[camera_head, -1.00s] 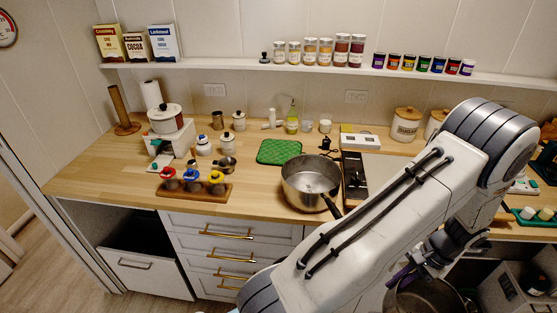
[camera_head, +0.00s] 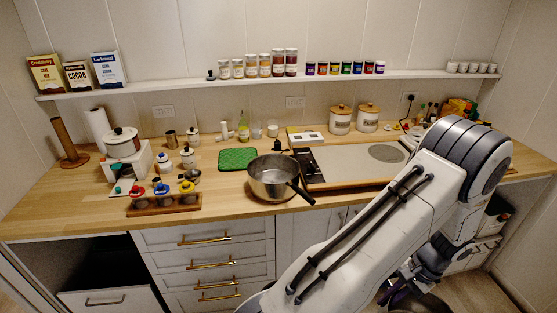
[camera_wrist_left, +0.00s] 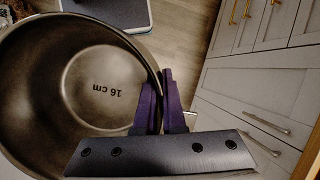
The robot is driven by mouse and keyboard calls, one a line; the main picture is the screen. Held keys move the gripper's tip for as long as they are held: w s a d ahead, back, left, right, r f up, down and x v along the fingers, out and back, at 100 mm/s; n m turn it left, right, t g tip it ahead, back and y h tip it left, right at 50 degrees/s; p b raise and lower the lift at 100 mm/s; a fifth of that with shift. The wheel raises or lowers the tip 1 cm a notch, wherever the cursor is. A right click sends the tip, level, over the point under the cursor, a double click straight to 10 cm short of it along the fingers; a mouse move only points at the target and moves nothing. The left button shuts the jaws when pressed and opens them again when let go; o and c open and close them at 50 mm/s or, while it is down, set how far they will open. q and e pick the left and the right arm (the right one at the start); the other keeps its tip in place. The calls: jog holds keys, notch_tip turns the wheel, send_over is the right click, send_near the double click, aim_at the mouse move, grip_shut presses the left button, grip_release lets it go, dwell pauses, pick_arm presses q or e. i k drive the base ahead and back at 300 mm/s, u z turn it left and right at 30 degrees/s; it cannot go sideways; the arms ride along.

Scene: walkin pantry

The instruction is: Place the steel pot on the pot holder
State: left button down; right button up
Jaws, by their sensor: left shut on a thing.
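My left gripper (camera_head: 394,294) is low at the right, in front of the counter. In the left wrist view its purple fingers (camera_wrist_left: 165,103) are shut on the rim of a steel pot (camera_wrist_left: 45,75). This pot is empty inside and marked "16 cm" on its bottom. In the head view the held pot (camera_head: 425,303) shows only partly at the bottom edge. The green quilted pot holder (camera_head: 238,158) lies flat and bare on the wooden counter. Another steel pot (camera_head: 270,183) with a black handle stands on the counter in front of it, to the right. My right gripper is not in view.
A cooktop (camera_head: 350,164) lies right of the standing pot. Bottles in a wooden rack (camera_head: 163,204) stand at the front left. Canisters (camera_head: 340,120) stand at the back. A shelf (camera_head: 200,85) with jars runs along the wall. Drawers (camera_head: 210,258) are below the counter.

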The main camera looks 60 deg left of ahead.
aim_at(241, 158)
jog(key=z, duration=1)
jog(key=i, duration=0.65)
jog(key=u, duration=1.9)
